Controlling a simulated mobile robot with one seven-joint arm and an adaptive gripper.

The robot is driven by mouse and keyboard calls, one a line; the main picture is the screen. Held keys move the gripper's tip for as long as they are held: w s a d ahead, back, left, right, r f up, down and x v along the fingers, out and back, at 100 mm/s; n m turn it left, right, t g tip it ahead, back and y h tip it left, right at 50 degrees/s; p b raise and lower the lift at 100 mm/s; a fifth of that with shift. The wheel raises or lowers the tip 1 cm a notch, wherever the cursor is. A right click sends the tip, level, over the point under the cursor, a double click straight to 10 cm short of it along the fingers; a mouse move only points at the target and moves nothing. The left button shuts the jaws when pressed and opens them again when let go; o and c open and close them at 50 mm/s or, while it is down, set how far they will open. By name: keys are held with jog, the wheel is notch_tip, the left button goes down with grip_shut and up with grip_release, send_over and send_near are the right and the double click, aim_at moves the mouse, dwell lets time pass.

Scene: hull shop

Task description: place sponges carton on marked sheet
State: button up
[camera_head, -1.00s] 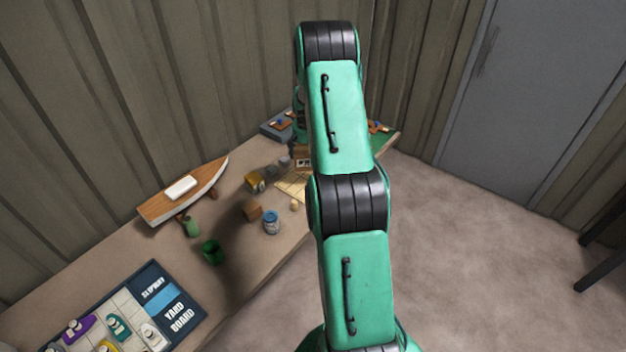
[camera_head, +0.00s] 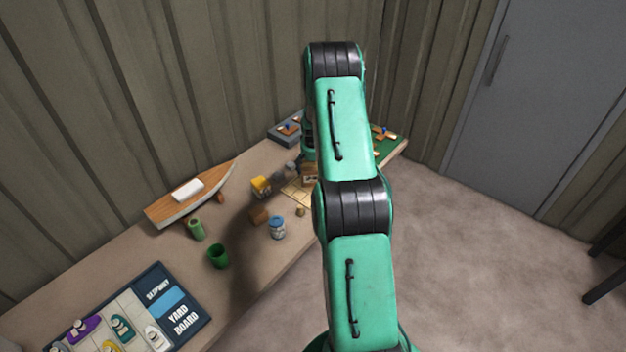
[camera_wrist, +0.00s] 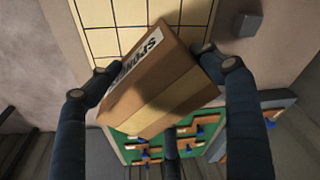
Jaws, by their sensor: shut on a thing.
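The sponges carton (camera_wrist: 160,85) is a brown box with a lighter band and a white printed label. In the wrist view it sits tilted between the two fingers of my gripper (camera_wrist: 155,80), which is shut on it. The marked sheet (camera_wrist: 120,42), pale yellow with dark grid lines, lies beyond the carton and is partly covered by it. In the head view the sheet (camera_head: 296,192) lies on the bench, and the carton (camera_head: 309,172) shows at its far right, partly behind my arm. I cannot tell whether the carton touches the sheet.
Around the sheet stand a yellow tin (camera_head: 261,185), a brown block (camera_head: 259,215) and a blue-lidded jar (camera_head: 277,228). A green cup (camera_head: 218,257), a model boat (camera_head: 190,193) and a yard board (camera_head: 150,305) are farther left. A green board (camera_head: 390,142) lies at the far end.

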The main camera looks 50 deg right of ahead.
jog(key=shift+f, duration=0.6)
jog(key=shift+f, duration=1.9)
jog(key=o, duration=1.9)
jog(key=shift+o, duration=0.2)
jog(key=shift+r, duration=0.1)
jog(key=shift+s+a+r, duration=0.25)
jog(key=shift+a+r, duration=0.05)
jog(key=shift+r, duration=1.65)
jog(key=shift+s+a+r, duration=0.3)
jog(key=shift+r, duration=1.6)
jog(key=shift+s+a+r, duration=0.25)
jog(key=shift+a+r, duration=0.05)
jog(key=shift+r, duration=1.65)
jog(key=shift+r, duration=0.1)
